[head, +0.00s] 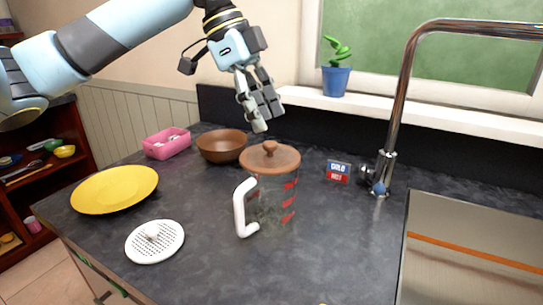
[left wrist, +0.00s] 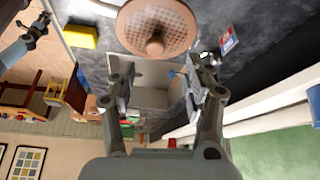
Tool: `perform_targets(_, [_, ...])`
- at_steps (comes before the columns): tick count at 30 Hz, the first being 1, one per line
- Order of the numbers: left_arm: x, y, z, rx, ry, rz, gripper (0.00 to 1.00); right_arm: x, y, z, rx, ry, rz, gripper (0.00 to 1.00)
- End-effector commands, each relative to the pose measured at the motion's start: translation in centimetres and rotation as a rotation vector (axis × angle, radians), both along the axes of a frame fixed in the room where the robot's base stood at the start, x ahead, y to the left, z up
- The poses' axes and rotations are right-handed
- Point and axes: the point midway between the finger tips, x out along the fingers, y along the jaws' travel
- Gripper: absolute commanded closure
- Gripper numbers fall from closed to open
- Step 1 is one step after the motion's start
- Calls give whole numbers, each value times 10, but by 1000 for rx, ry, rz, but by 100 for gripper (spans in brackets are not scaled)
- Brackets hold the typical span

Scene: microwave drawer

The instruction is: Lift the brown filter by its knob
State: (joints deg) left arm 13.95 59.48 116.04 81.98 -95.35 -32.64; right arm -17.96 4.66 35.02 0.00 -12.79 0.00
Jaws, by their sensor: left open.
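The brown filter (head: 270,157) lies as a round lid on top of a clear glass jug (head: 277,200) with red marks and a white handle. Its knob (head: 270,146) stands up at its middle. In the left wrist view the filter (left wrist: 163,18) is a perforated brown disc, with its knob (left wrist: 155,47) pointing toward the jaws. My left gripper (head: 268,120) is open and empty, above and just behind the filter, apart from the knob. In the left wrist view its two fingers (left wrist: 160,85) are spread. My right gripper (left wrist: 36,30) shows small at the upper left there; its jaws are unclear.
A brown bowl (head: 222,145), pink box (head: 167,143), yellow plate (head: 115,189) and white perforated disc (head: 154,241) stand left of the jug. A red-and-blue box (head: 338,172), tap (head: 395,120) and sink (head: 470,255) are to its right. The front counter is mostly clear.

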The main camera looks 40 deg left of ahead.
Motion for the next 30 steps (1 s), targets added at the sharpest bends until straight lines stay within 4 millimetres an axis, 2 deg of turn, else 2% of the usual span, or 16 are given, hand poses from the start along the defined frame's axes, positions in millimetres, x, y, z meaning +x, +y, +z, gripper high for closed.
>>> perform_targets(6, [-2,-9,-34,-6,0,0,49,19,0,5,1,-28,1,60])
perform_targets(9, [0,-12,-43,-3,1,0,49,24,0,6,1,-36,2,60])
perform_targets(17, [1,-13,-47,1,1,1,49,22,0,5,1,-33,2,60])
perform_targets(29, [0,-13,-46,1,1,1,99,16,2,5,3,-23,0,60])
perform_targets(30, [0,-13,-46,1,1,1,100,16,2,5,3,-23,0,60])
